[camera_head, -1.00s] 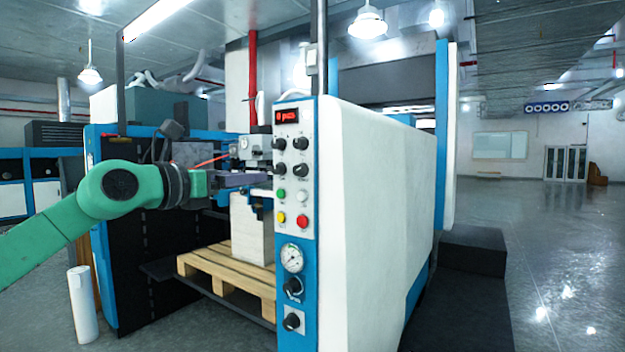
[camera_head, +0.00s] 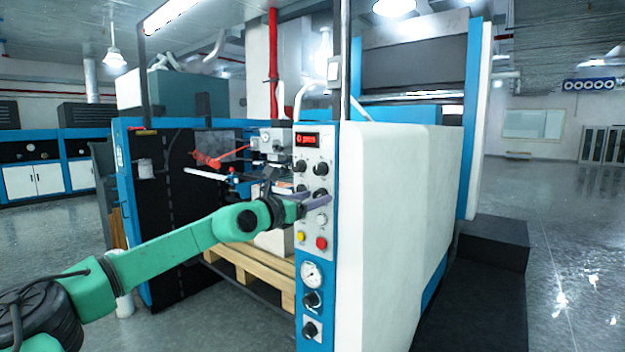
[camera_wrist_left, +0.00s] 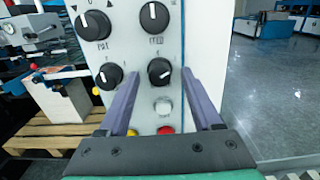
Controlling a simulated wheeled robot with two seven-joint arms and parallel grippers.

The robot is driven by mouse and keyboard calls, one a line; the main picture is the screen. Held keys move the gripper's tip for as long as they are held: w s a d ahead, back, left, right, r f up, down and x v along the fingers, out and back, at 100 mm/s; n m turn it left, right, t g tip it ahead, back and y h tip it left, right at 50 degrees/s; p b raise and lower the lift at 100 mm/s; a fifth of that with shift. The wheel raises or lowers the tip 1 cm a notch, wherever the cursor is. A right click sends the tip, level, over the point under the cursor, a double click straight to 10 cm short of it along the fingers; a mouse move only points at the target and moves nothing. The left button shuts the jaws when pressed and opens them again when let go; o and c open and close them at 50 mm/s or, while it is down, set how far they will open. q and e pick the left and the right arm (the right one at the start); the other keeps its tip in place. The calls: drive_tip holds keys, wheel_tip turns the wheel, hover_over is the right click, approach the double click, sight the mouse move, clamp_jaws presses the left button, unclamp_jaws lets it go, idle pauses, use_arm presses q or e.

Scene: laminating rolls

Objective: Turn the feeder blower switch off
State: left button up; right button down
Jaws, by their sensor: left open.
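The control panel (camera_head: 312,215) carries several black knobs. In the left wrist view, the lower right knob (camera_wrist_left: 160,71) has a slanted white mark and lies between my left fingers. My left gripper (camera_wrist_left: 160,76) is open, with one purple-grey finger on each side of it; contact cannot be told. In the head view, my left gripper (camera_head: 316,200) is at the panel and covers part of it. The other knobs are the lower left one (camera_wrist_left: 108,75), the upper left one (camera_wrist_left: 93,25) and the upper right one (camera_wrist_left: 154,17). The feeder blower label is not readable.
Below the knobs are a white button (camera_wrist_left: 162,106), a yellow button (camera_head: 301,236) and a red button (camera_head: 321,243). A gauge (camera_head: 311,275) sits lower. A wooden pallet (camera_head: 245,265) is left of the panel. Open floor (camera_head: 560,240) lies to the right.

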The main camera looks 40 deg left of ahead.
use_arm(q)
drive_tip(key=shift+w+f, duration=0.15)
drive_tip(key=shift+w, duration=0.1)
use_arm(e)
drive_tip(key=shift+s+d+r, duration=0.1)
drive_tip(key=shift+s+r, duration=0.05)
drive_tip(key=shift+s, duration=0.1)
use_arm(q)
clamp_jaws()
use_arm(e)
drive_tip(key=shift+s, duration=0.1)
use_arm(q)
drive_tip(key=shift+n, duration=0.4)
drive_tip(key=n, duration=0.5)
drive_tip(key=shift+s, duration=0.1)
drive_tip(key=n, duration=0.6)
drive_tip(key=shift+r, duration=0.2)
use_arm(e)
drive_tip(key=shift+r, duration=0.1)
use_arm(q)
unclamp_jaws()
